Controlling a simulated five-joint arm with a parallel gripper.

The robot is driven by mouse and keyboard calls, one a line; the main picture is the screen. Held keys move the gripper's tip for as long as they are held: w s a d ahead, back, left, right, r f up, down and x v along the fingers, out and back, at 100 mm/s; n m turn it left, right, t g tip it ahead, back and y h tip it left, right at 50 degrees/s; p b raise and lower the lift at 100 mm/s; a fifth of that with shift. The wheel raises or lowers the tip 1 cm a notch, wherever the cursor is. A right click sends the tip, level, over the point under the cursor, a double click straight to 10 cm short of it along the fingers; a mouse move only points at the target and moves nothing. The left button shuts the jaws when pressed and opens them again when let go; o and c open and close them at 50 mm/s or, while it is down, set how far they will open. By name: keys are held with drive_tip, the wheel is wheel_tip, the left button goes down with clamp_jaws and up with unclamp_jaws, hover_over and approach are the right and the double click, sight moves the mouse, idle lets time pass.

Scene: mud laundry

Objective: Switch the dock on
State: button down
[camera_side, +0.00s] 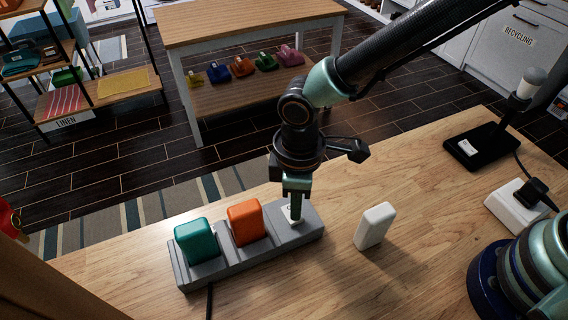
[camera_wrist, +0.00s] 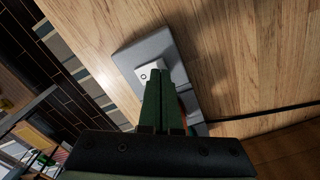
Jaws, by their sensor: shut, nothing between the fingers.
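The grey dock (camera_side: 257,256) lies on the wooden worktop. A teal block (camera_side: 196,241) and an orange block (camera_side: 247,222) stand in its left and middle places. A white rocker switch (camera_side: 288,212) is at its right end. My gripper (camera_side: 295,220) points down at the switch, its green fingers shut and empty. In the wrist view the fingertips (camera_wrist: 158,74) overlap the lower right part of the switch (camera_wrist: 146,72), and a round mark shows on its free part. I cannot tell whether the fingertips press on it. Part of the switch is hidden behind the fingers.
A white block (camera_side: 375,226) stands on the worktop (camera_side: 420,200) right of the dock. A black stand (camera_side: 483,146) and a white socket box (camera_side: 515,208) with a black plug are farther right. A dark cable (camera_wrist: 265,112) runs from the dock. The worktop between is clear.

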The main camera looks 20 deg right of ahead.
drive_tip(key=shift+f, duration=0.55)
drive_tip(key=shift+r, duration=3.55)
drive_tip(key=w+d+r+m+t, duration=0.1)
drive_tip(key=d+r+m, duration=0.25)
drive_tip(key=d, duration=0.35)
drive_tip(key=w+d+r+m+t+y, duration=0.1)
drive_tip(key=d+r+m, duration=0.1)
drive_tip(key=d+r, duration=0.35)
drive_tip(key=w+d+r+m+t, duration=0.1)
drive_tip(key=d+r+m, duration=0.1)
drive_tip(key=d, duration=0.6)
drive_tip(key=s+d+r+m+t+h, duration=0.1)
drive_tip(key=s+d+r+m+t, duration=0.1)
drive_tip(key=d, duration=0.7)
drive_tip(key=shift+s+m+t, duration=0.3)
drive_tip(key=shift+s+m, duration=0.35)
drive_tip(key=shift+m, duration=0.6)
